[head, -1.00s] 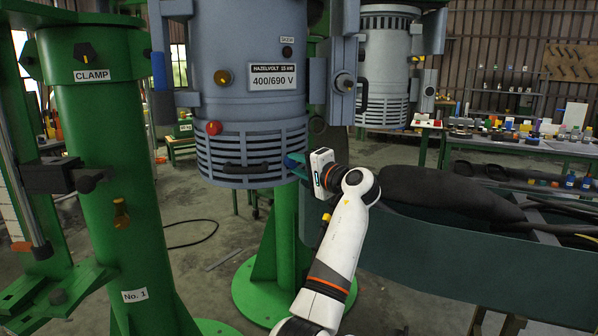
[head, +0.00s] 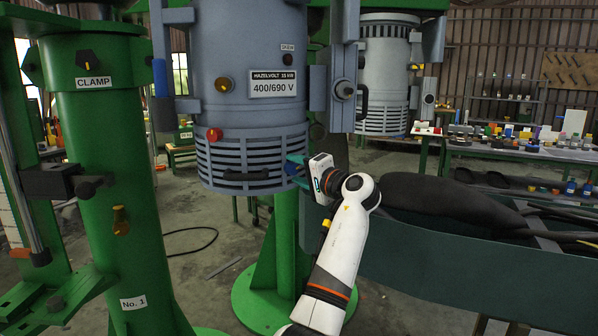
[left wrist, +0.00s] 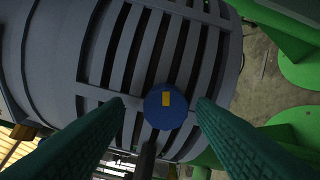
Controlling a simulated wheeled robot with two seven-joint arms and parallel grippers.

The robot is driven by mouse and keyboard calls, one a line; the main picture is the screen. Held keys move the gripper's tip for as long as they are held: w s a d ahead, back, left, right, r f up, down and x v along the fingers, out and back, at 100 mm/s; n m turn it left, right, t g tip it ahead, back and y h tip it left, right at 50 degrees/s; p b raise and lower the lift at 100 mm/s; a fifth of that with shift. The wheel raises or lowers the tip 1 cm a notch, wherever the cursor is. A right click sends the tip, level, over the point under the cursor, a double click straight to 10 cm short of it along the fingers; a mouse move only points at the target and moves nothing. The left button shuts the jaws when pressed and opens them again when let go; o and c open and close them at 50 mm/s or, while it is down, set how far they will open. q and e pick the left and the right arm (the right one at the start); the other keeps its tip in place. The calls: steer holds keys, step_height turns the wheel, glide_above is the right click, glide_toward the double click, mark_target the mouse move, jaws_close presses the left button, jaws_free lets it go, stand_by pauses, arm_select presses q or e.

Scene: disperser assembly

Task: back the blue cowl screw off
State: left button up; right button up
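The blue cowl screw (left wrist: 166,105) is a round blue head with a yellow mark, on the slatted lower cowl of the grey motor (head: 240,157). My left gripper (head: 293,168) is at the right side of that cowl, and its body hides part of the spot. In the left wrist view, the two green ribbed fingers of my left gripper (left wrist: 161,102) are apart, one on each side of the screw head. A gap shows between the head and each finger. My right gripper is not in view.
A green clamp column (head: 100,200) stands at the left, with a red knob (head: 214,134) on the motor. A second grey motor (head: 385,75) hangs behind. A dark green trough (head: 450,262) with a black bulky item fills the right. Shelves and a parts table lie behind.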

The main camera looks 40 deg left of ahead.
arm_select(q)
steer(key=shift+d+f, duration=0.1)
steer(key=s+d+p, duration=0.1)
steer(key=d, duration=1)
steer(key=shift+s+d, duration=0.3)
steer(key=shift+d, duration=0.1)
